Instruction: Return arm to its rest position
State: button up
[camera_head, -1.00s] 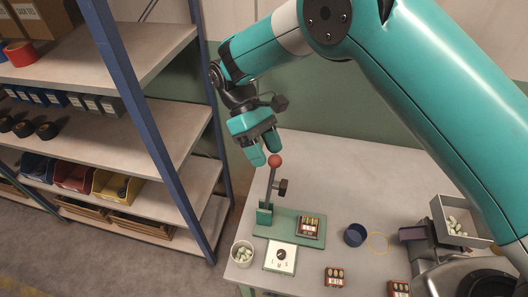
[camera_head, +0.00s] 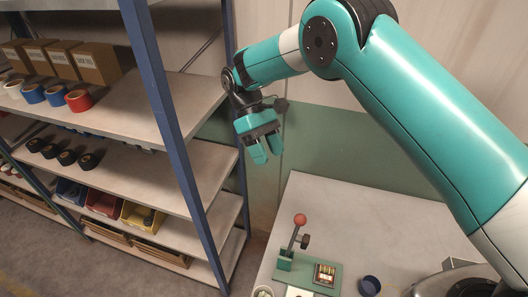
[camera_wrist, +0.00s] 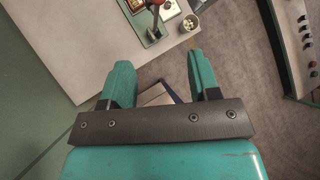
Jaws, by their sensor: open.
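My teal gripper (camera_head: 266,156) hangs at the end of my raised arm, fingers pointing down, beside the shelf upright and above the table's back left. It is open and empty. In the wrist view its two fingers (camera_wrist: 159,72) stand well apart with nothing between them except floor and table edge far below. The lever with a red knob (camera_head: 300,220) stands on a green base (camera_head: 310,275) on the table, below my gripper and clear of it. The lever also shows at the top of the wrist view (camera_wrist: 155,18).
A shelf rack (camera_head: 172,150) with boxes, tape rolls and bins stands at left, its blue upright close to my gripper. The table's back is clear.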

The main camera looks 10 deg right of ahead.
dwell(0.3)
jog(key=s+d+r+m+t+y+b, duration=0.1)
jog(key=s+d+r+t+y+b, duration=0.3)
jog(key=s+b, duration=0.6)
jog(key=s+d+f+t+y+b, duration=0.1)
jog(key=s+f+b, duration=0.1)
jog(key=s, duration=0.3)
jog(key=s+d+f+m+t+y+b, duration=0.1)
jog(key=s+f+b, duration=0.1)
jog(key=s+b, duration=0.2)
jog(key=s+d+f+t+y+b, duration=0.1)
jog(key=s+y+b, duration=0.1)
jog(key=s, duration=0.4)
jog(key=shift+d+f+b, duration=0.2)
jog(key=shift+f+b, duration=0.2)
jog(key=shift+b, duration=0.1)
